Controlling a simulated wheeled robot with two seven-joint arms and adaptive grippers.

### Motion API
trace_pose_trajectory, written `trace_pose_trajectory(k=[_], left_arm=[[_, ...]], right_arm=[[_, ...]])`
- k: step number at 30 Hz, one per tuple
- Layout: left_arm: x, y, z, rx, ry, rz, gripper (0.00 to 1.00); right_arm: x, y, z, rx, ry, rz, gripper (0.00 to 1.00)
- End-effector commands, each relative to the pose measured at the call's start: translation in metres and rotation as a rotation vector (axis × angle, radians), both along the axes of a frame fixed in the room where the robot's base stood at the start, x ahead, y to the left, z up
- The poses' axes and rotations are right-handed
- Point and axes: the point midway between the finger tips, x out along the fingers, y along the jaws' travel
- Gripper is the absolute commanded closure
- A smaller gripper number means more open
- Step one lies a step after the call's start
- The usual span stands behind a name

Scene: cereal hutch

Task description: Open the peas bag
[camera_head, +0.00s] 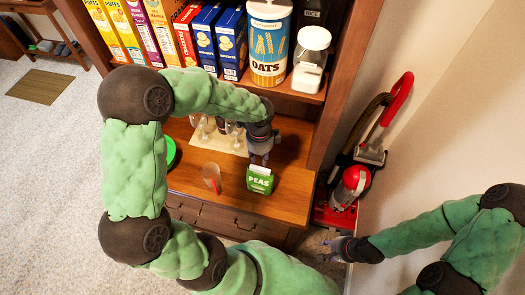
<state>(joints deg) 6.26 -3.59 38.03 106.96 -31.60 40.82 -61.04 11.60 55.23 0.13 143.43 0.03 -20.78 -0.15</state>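The green peas bag (260,183) stands upright on the wooden counter of the hutch, near its front edge. Its top looks pale, and I cannot tell whether it is open. My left gripper (259,160) points down just behind and above the bag's top. Its fingertips look apart, with nothing visible between them; I cannot tell if they touch the bag. My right gripper (328,248) is low at the right, beyond the counter's front right corner. Its fingers look spread and empty.
A clear glass (211,176) with something red stands left of the bag. Glasses on a pale mat (215,140) are behind, partly hidden by my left arm. A green plate (171,152) is at left. The oats canister (268,45) and boxes fill the shelf. A red vacuum (350,185) stands right.

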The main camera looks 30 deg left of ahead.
Motion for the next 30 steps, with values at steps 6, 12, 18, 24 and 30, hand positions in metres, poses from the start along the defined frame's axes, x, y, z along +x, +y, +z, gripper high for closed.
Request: trace_pose_trajectory(k=[6, 12, 18, 24, 30], left_arm=[[0.000, 0.000, -0.012, -0.001, 0.001, 0.002, 0.69], [0.000, 0.000, -0.026, -0.001, 0.000, 0.003, 0.69], [0.000, 0.000, -0.039, -0.002, 0.000, 0.003, 0.69], [0.000, 0.000, -0.044, -0.002, 0.000, 0.003, 0.69], [0.000, 0.000, -0.044, -0.002, 0.000, 0.003, 0.69]], right_arm=[[0.000, 0.000, -0.011, 0.000, 0.001, 0.000, 0.60], [0.000, 0.000, -0.023, 0.000, 0.000, 0.000, 0.60], [0.000, 0.000, -0.033, 0.000, 0.000, 0.000, 0.60], [0.000, 0.000, -0.038, 0.000, 0.000, 0.000, 0.60], [0.000, 0.000, -0.038, 0.000, 0.000, 0.000, 0.60]])
